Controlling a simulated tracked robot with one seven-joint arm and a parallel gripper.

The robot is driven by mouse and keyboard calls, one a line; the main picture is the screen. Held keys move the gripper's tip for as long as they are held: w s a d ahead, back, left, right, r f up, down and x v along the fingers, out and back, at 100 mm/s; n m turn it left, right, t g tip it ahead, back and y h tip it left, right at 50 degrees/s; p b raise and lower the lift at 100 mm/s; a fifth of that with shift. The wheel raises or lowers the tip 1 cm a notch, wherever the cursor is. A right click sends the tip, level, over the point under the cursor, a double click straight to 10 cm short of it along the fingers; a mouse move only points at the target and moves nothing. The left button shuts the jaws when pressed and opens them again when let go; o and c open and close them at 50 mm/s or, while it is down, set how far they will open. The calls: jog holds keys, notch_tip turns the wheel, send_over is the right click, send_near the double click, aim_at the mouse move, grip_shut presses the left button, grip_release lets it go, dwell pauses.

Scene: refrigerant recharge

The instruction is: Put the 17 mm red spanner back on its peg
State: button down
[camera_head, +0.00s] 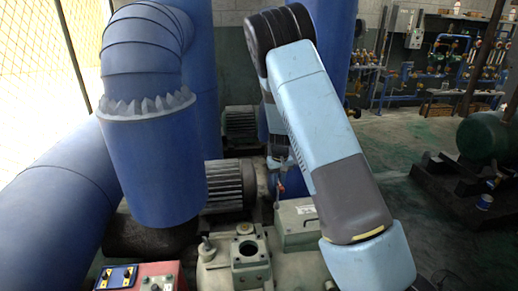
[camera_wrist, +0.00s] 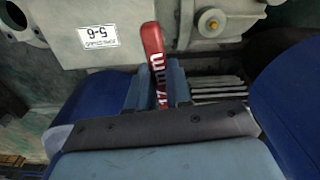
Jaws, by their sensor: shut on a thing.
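The red spanner (camera_wrist: 152,40) shows in the wrist view with white lettering along its handle, partly readable as "17" and "mm". My gripper (camera_wrist: 158,72) is shut on it, with one blue-grey finger on each side of the handle. The handle's rounded upper end sticks out past the fingertips. The spanner's other end is hidden by the gripper body. In the head view my gripper (camera_head: 279,165) is small and partly hidden behind my arm, and a tiny red spot by it may be the spanner. I cannot make out a peg in either view.
A thick blue pipe (camera_head: 155,165) stands left of my arm. A grey-green machine with a lidded box (camera_head: 297,222) and a finned motor (camera_head: 223,186) lies below. A red control box (camera_head: 148,276) is at bottom left. Open floor (camera_head: 400,135) lies to the right.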

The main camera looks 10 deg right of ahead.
jog(key=s+a+f+n, duration=0.1)
jog(key=s+a+n, duration=0.5)
jog(key=a, duration=0.5)
jog(key=s+a+f+n, duration=0.2)
jog(key=s+a+n, duration=0.35)
jog(key=a, duration=0.45)
jog(key=s+a+f+n, duration=0.1)
jog(key=s+a+n, duration=0.45)
jog(key=a, duration=0.55)
jog(key=s+a+f+n, duration=0.1)
jog(key=s+a+n, duration=0.45)
jog(key=s, duration=0.35)
jog(key=s+a+f+n, duration=0.1)
jog(key=s+a+n, duration=0.4)
jog(key=s, duration=0.5)
jog(key=s+a+f+n, duration=0.1)
jog(key=s+a+n, duration=0.3)
jog(key=s+n, duration=0.4)
jog(key=shift+m, duration=0.35)
jog(key=shift+s+a+f, duration=0.1)
jog(key=shift+s+f, duration=0.1)
jog(key=shift+f, duration=0.5)
jog(key=shift+s+a+f, duration=0.1)
jog(key=shift+s+f, duration=0.15)
jog(key=shift+f, duration=0.5)
jog(key=shift+s+f, duration=0.2)
jog(key=shift+f, duration=1.8)
jog(key=c, duration=1)
grip_release()
jog(key=shift+o, duration=0.2)
